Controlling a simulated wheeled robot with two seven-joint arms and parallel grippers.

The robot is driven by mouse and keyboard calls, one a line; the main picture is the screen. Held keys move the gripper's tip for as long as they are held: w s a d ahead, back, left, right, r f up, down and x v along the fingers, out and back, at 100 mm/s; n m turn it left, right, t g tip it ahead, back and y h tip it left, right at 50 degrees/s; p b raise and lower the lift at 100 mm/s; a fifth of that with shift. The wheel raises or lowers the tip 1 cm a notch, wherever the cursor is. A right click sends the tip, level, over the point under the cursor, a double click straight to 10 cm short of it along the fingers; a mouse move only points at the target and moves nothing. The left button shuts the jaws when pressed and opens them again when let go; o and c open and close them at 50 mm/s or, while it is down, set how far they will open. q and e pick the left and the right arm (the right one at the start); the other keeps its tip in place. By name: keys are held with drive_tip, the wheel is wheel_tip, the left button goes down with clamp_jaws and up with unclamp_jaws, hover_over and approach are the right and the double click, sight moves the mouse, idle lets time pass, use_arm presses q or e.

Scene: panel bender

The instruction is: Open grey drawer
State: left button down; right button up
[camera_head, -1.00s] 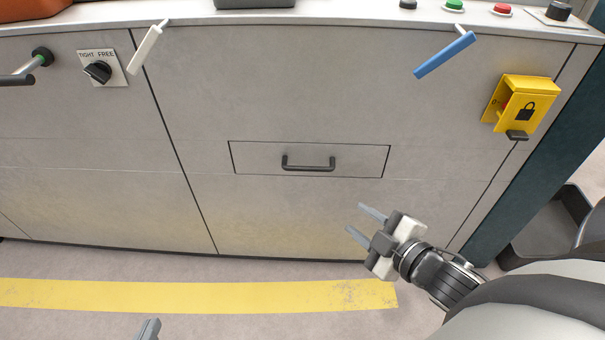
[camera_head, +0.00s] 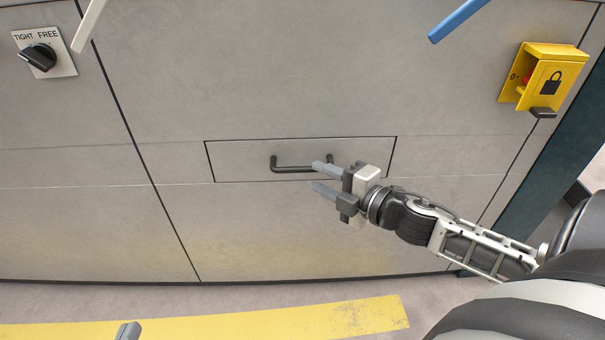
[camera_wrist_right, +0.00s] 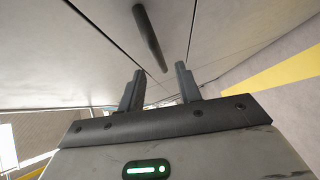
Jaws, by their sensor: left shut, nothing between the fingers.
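The grey drawer (camera_head: 240,162) is a flush panel in the machine front, closed in the head view. Its dark bar handle (camera_head: 292,169) sits at the panel's middle. My right gripper (camera_head: 317,178) is open, with its fingers pointing left at the handle's right end; the upper finger overlaps that end in the picture. In the right wrist view the handle (camera_wrist_right: 149,38) stands ahead of the open fingers (camera_wrist_right: 158,88), with nothing between them. The tip of my left gripper (camera_head: 128,331) shows at the bottom edge, shut and far below the drawer.
A black TIGHT/FREE knob (camera_head: 38,56) is at the upper left. A white lever (camera_head: 88,25) and a blue lever (camera_head: 458,20) hang above the drawer. A yellow lock box (camera_head: 543,80) is at the right. The floor has a yellow stripe (camera_head: 230,321).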

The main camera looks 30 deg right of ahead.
sight(306, 171)
drive_tip(key=shift+b+x, duration=0.55)
drive_tip(key=shift+x, duration=2.45)
clamp_jaws()
